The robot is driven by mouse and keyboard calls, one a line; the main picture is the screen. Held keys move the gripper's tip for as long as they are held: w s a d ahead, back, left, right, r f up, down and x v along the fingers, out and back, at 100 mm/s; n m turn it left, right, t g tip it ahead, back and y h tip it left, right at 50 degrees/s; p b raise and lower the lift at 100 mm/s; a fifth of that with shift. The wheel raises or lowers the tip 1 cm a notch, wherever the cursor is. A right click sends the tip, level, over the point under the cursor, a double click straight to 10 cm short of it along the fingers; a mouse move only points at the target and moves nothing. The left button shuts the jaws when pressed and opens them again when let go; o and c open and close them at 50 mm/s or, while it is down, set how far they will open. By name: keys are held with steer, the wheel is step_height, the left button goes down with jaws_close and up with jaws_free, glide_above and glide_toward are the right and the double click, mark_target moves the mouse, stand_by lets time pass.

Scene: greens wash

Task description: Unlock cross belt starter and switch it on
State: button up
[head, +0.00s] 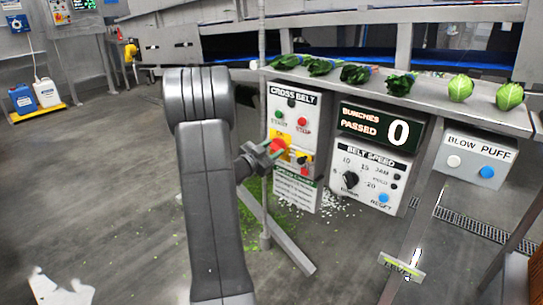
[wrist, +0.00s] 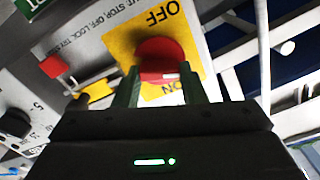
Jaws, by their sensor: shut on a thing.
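The cross belt starter box (head: 312,104) hangs below the bench, with a green start button (head: 278,114) and a red stop button (head: 303,122). Low on it is a yellow plate (head: 285,137) with a red switch handle (head: 278,146). In the wrist view the plate (wrist: 187,43) reads OFF and ON upside down, and the red handle (wrist: 158,56) sits between my green fingers. My gripper (head: 268,153) is shut on the red handle; in the wrist view it (wrist: 160,86) hides the handle's near end.
To the right are a bunch counter (head: 380,128) showing 0, a belt speed panel (head: 370,178) and a blow puff box (head: 476,160). Greens lie along the bench (head: 440,98) above. A white sign (head: 296,189) hangs below the starter. Open floor (head: 120,200) lies left.

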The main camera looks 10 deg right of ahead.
steer(key=m+b, duration=0.3)
steer(key=shift+f+m, duration=0.25)
steer(key=shift+m, duration=0.15)
steer(key=m+b, duration=0.3)
steer(key=shift+s+d, duration=0.1)
steer(key=m+b, duration=0.4)
steer(key=shift+f+m, duration=0.1)
steer(key=shift+m, duration=0.2)
steer(key=shift+m+b, duration=0.75)
steer(key=shift+m, duration=0.35)
steer(key=o, duration=1)
steer(key=shift+s, duration=0.1)
steer(key=p+v, duration=0.2)
steer(key=v, duration=1.1)
steer(key=shift+s+a, duration=0.25)
steer(key=shift+a, duration=0.05)
